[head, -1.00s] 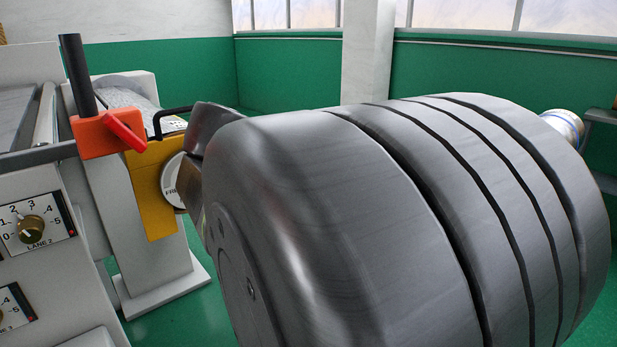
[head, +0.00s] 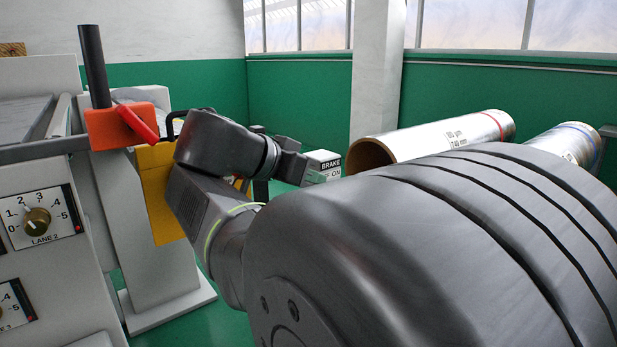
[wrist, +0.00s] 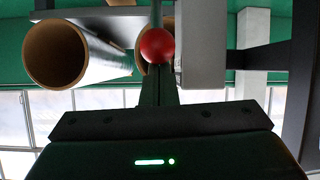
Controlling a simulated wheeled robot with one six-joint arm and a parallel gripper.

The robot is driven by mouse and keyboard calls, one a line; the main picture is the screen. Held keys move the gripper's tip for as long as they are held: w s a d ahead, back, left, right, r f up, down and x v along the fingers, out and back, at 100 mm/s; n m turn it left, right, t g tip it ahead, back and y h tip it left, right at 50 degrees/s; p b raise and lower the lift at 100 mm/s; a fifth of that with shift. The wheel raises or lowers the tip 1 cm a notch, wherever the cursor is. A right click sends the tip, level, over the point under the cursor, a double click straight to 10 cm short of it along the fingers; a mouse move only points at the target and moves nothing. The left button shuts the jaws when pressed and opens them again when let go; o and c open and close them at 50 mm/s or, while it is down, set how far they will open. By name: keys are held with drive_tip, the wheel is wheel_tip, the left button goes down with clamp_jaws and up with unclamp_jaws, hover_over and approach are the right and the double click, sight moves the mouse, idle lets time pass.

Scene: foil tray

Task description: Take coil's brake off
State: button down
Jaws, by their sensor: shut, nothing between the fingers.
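A light grey brake box (head: 323,163) lettered "BRAKE", with "ON" readable on a partly hidden second line, stands beyond my arm in the head view. In the wrist view, which is upside down, the box (wrist: 203,45) is just right of centre. A red ball knob (wrist: 157,45) shows beside it. My gripper's fingers (wrist: 166,85) are shut and empty, pointing toward the knob; I cannot tell whether they touch it. In the head view my gripper (head: 292,165) is small and dark, just left of the box. The knob is hidden there.
A foil coil with a brown core (head: 372,156) lies behind the box, and another roll (head: 575,143) is to its right. An orange block with a red lever (head: 122,125) and the lane 2 dial panel (head: 38,218) are at left.

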drive_tip(key=shift+f, duration=0.4)
